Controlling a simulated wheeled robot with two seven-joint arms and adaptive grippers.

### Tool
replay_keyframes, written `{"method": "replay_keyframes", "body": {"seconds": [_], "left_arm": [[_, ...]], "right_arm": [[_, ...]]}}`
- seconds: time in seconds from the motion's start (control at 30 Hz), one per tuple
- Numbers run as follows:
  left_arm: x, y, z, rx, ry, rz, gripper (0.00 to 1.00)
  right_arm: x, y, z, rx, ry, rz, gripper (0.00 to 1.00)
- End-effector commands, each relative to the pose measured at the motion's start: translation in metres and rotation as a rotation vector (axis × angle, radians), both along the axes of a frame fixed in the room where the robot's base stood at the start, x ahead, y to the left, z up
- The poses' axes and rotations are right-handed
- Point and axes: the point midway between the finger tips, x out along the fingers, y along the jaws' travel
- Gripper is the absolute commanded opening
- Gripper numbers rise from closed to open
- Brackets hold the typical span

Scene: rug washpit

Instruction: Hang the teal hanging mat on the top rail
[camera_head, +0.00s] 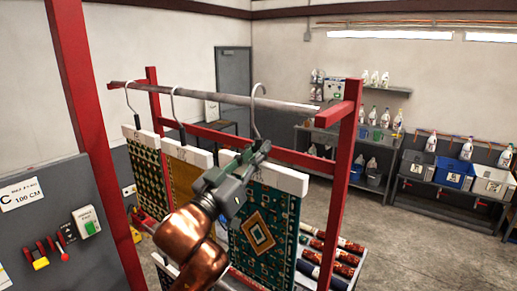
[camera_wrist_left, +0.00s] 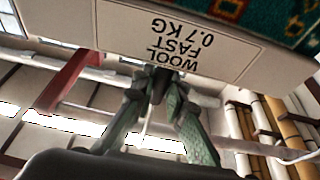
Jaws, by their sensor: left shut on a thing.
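My left gripper (camera_head: 262,150) is shut on the hanger at the hook's base, just above the bar. The wrist view shows its fingers (camera_wrist_left: 163,88) closed beside the bar, whose label reads "WOOL FAST 0.7 KG" (camera_wrist_left: 180,45). The hook's curved top shows at the height of the top rail (camera_head: 215,96); I cannot tell whether it rests on it. My right gripper is not in view.
Two other mats, a dark green patterned one (camera_head: 146,180) and a yellow one (camera_head: 183,180), hang from the rail further left. A red frame post (camera_head: 343,180) stands right. A grey panel (camera_head: 70,225) stands at the left. Rolled rugs (camera_head: 338,258) lie low behind the mat.

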Motion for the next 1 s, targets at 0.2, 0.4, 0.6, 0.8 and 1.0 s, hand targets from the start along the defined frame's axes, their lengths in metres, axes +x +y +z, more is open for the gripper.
{"method": "replay_keyframes", "body": {"seconds": [0.2, 0.4, 0.6, 0.8, 1.0], "left_arm": [[-0.001, 0.0, -0.009, -0.001, -0.002, -0.001, 0.0], [0.0, 0.0, -0.017, -0.001, -0.002, -0.001, 0.0], [-0.001, 0.0, -0.022, -0.001, -0.002, -0.001, 0.0], [-0.001, 0.0, -0.021, -0.001, -0.002, -0.001, 0.0], [0.0, 0.0, -0.021, -0.001, -0.001, 0.0, 0.25]], "right_arm": [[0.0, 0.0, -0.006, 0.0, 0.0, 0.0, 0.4], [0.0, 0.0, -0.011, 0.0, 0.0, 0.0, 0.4], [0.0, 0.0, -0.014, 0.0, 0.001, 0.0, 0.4], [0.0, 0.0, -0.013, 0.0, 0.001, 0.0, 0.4], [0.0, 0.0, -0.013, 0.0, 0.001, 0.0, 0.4]]}}
